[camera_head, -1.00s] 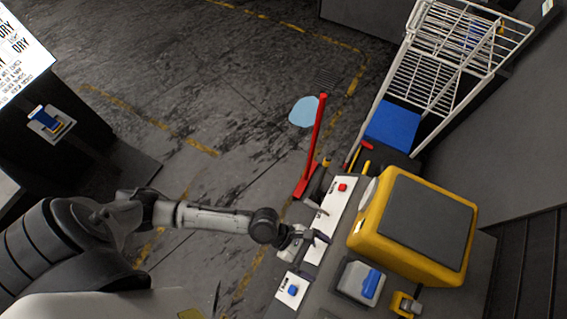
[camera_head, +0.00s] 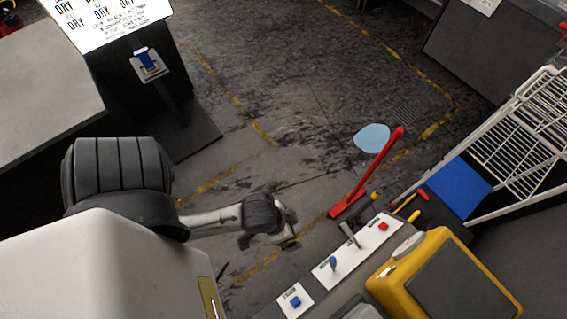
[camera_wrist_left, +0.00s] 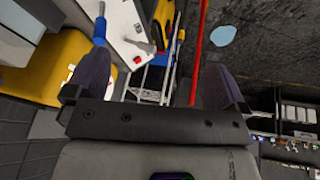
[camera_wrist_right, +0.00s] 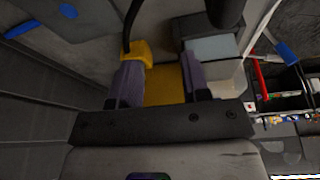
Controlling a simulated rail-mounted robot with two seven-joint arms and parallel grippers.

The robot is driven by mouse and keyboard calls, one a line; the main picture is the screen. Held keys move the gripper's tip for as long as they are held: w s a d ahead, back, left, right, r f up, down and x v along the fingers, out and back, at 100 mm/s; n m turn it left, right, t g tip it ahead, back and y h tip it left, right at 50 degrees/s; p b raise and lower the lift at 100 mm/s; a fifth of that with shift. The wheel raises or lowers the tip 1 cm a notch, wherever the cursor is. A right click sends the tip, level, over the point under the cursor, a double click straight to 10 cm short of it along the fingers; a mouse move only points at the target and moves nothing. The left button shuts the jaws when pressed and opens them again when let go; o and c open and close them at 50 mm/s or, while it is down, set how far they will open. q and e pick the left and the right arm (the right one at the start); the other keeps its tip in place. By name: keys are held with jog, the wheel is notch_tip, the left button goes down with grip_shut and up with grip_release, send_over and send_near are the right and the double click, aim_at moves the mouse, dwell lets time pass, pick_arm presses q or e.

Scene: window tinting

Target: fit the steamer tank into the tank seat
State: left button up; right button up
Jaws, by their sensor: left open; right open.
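The yellow machine with a dark grey top panel (camera_head: 455,290) stands at the lower right in the head view. I cannot clearly identify the steamer tank or the tank seat. A pale grey box (camera_wrist_right: 212,48) shows in the right wrist view, just beyond the right finger. My right gripper (camera_wrist_right: 160,84) is open, with a yellow part (camera_wrist_right: 163,88) and a black hose (camera_wrist_right: 131,22) seen between or just beyond its fingers; contact cannot be told. My left gripper (camera_head: 287,238) is open and empty, left of the white control strip (camera_head: 350,262); its fingers also show in the left wrist view (camera_wrist_left: 158,80).
A white wire rack (camera_head: 520,150) is at the right. The floor at centre is open, with a light blue patch (camera_head: 372,138).

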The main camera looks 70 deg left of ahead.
pick_arm(q)
jog(key=shift+m+g+y, duration=0.3)
jog(key=shift+m+y, duration=0.4)
jog(key=shift+y, duration=0.1)
jog(key=s+a, duration=0.2)
jog(key=a, duration=0.1)
jog(key=shift+s+a+r, duration=0.1)
jog(key=shift+a+r, duration=0.05)
jog(key=shift+a, duration=0.05)
